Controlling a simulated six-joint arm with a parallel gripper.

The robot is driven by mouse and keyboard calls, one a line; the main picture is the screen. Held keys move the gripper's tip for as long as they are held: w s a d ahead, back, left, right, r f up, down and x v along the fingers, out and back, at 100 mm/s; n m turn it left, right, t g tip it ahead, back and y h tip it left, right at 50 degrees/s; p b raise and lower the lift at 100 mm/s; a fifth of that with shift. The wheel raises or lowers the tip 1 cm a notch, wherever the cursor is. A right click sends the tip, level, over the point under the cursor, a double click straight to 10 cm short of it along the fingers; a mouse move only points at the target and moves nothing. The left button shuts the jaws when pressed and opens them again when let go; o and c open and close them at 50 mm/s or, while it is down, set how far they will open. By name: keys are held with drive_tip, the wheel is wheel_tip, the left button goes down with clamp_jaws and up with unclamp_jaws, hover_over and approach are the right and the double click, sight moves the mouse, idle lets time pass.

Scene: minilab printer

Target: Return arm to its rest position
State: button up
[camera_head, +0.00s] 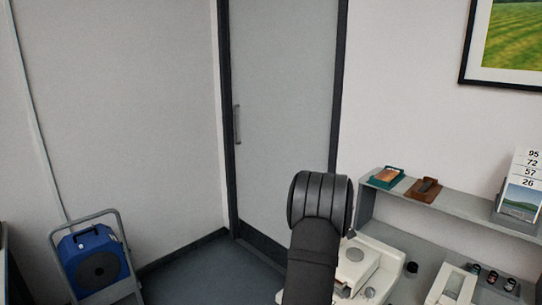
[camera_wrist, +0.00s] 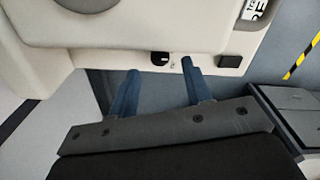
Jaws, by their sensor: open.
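My gripper (camera_wrist: 160,66) shows in the wrist view with its two blue fingers spread apart and nothing between them. The fingertips point toward the lower edge of a cream-coloured machine (camera_wrist: 110,42); I cannot tell whether they touch it. In the head view my dark arm rises at the bottom centre and hides part of a cream machine (camera_head: 356,268) on the bench. The gripper itself cannot be made out in the head view.
A grey shelf (camera_head: 455,212) at the right holds a green tray (camera_head: 386,177), a brown tray (camera_head: 425,189) and a calendar (camera_head: 522,195). A blue machine on a grey trolley (camera_head: 95,262) stands at left. A grey door (camera_head: 280,110) is behind. Open floor (camera_head: 205,272) lies left of my arm.

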drive_tip(key=shift+f, duration=1.95)
wheel_tip(320, 180, up, 18)
wheel_tip(320, 180, down, 18)
drive_tip(key=shift+r, duration=0.1)
drive_tip(key=m, duration=0.8)
drive_tip(key=shift+m, duration=0.4)
wheel_tip(320, 180, up, 9)
drive_tip(key=shift+f, duration=0.2)
